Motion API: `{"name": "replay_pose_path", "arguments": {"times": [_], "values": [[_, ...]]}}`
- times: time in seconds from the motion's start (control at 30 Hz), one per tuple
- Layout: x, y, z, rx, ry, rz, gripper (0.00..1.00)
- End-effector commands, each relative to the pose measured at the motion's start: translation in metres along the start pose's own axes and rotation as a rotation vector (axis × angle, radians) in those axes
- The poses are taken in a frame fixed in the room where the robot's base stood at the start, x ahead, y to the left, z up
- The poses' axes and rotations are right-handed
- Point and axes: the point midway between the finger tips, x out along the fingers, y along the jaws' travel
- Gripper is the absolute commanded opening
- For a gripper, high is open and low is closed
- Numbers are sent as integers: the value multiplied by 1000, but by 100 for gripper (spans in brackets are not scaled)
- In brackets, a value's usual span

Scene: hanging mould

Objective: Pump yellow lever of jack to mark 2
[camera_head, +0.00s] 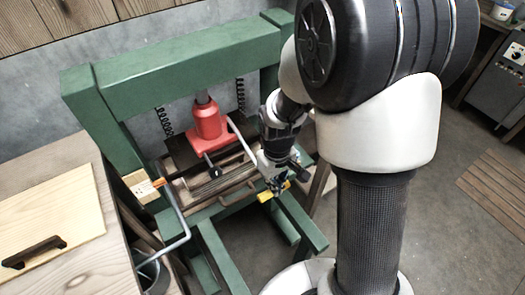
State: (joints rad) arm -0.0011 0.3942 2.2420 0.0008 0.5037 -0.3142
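The red jack (208,127) stands upright in the green press frame, under its top beam. A pale bent bar (240,135) runs from beside the jack down to the right. A yellow lever grip (265,196) shows at my gripper (276,184), with yellow on both sides of the fingers. My gripper is at the grip; the fingers are too small to show whether they are closed on it. A pale wooden block (141,187) with small dark markings and an orange pointer (158,182) sits at the frame's left post. The markings are too small to read.
The green press frame (185,62) has posts and splayed legs around the jack. A grey bent rod (176,215) sticks out at the front left. A wooden bench with a pale board (55,220) stands left, with a bucket (150,272) beside it.

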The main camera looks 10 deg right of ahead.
Motion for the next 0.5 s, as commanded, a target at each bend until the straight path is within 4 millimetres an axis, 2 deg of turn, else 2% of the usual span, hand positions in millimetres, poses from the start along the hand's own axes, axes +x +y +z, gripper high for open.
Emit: {"name": "replay_pose_path", "arguments": {"times": [0.17,0.5], "values": [[-20,1,-4,1,10,3,0],[-77,1,-4,1,13,4,0]]}}
